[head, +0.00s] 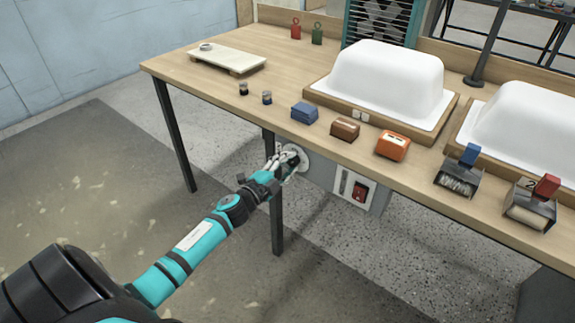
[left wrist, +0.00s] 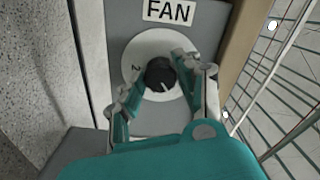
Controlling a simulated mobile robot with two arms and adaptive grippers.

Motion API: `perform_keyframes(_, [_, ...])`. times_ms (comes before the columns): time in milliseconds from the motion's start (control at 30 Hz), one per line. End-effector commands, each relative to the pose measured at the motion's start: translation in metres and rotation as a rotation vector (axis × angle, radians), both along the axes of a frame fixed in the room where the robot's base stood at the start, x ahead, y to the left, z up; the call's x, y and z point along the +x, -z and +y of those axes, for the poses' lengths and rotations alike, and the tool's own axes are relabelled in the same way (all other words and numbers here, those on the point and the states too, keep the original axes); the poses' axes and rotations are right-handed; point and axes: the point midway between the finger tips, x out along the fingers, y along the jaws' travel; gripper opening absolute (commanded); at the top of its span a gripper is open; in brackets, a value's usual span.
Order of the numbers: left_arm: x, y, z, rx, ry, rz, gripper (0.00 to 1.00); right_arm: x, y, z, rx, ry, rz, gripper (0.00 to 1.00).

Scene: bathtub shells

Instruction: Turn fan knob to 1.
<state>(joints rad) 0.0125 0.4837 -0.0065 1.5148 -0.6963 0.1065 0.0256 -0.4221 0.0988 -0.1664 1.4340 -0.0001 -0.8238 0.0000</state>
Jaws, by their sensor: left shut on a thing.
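The fan knob (left wrist: 160,74) is a small black knob with a white pointer line. It sits on a round white dial (left wrist: 139,50) on a grey panel under the table. A FAN label (left wrist: 168,11) is above it in the left wrist view. A 2 shows at the dial's left; other marks are hidden or not readable. The pointer line lies toward the bottom, slightly right. My left gripper (head: 287,163) is at the dial (head: 303,156), its fingers on both sides of the knob and shut on it. My right gripper is not in view.
A table leg (head: 276,215) stands close to my left arm.

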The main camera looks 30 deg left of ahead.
Motion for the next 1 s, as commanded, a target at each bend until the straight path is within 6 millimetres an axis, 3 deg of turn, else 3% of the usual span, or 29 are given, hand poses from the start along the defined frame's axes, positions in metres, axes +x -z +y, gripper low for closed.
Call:
perform_keyframes(500, [0.000, 0.001, -0.001, 0.448, 0.001, -0.034, 0.02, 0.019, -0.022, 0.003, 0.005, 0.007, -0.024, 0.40])
perform_keyframes(1000, [0.000, 0.001, -0.001, 0.633, 0.003, -0.048, 0.02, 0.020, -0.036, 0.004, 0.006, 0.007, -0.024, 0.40])
